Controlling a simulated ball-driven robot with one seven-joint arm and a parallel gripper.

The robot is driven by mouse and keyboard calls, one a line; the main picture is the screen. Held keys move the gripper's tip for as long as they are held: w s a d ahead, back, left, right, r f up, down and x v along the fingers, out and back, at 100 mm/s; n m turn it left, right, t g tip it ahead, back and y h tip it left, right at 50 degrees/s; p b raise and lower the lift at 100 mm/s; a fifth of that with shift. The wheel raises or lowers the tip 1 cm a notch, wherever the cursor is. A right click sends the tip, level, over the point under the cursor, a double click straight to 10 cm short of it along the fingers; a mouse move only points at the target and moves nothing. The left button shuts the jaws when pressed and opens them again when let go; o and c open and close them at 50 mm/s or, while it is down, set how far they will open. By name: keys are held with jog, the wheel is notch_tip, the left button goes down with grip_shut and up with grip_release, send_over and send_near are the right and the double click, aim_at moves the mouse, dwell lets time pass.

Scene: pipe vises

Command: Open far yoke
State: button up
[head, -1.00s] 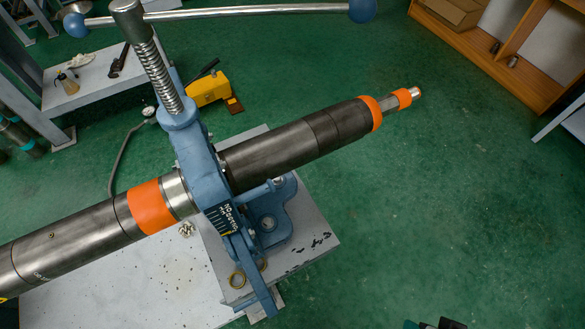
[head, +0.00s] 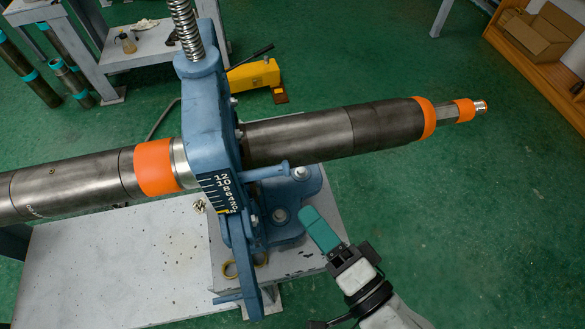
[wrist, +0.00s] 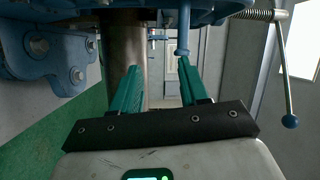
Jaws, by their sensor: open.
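The blue vise yoke (head: 203,110) stands upright around a thick dark steel pipe (head: 300,135) in the head view. A short blue pin (head: 268,171) sticks out of its side below the pipe. My gripper (head: 314,222) is right of the yoke's lower part, close to the pin and apart from it in that view. In the wrist view, my gripper (wrist: 158,68) has its two teal fingers spread with nothing held. A blue rod (wrist: 184,25) with a collar ends close by the right fingertip; contact cannot be told. The pipe (wrist: 127,45) passes behind the left finger.
A yellow pump (head: 252,76) is on the floor behind. Green floor is open at right.

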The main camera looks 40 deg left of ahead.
aim_at(265, 168)
jog(key=shift+m+y, duration=0.6)
jog(key=shift+y, duration=0.3)
jog(key=p+x, duration=0.1)
jog(key=x, duration=0.3)
jog(key=s+r+p+x, duration=0.1)
jog(key=x, duration=0.2)
jog(key=r+p+x, duration=0.1)
jog(key=x, duration=0.3)
jog(key=shift+s+a+r, duration=0.1)
jog(key=shift+s+a, duration=0.15)
jog(key=shift+a, duration=0.15)
jog(key=shift+w+a, duration=0.2)
jog(key=shift+a, duration=0.45)
grip_shut()
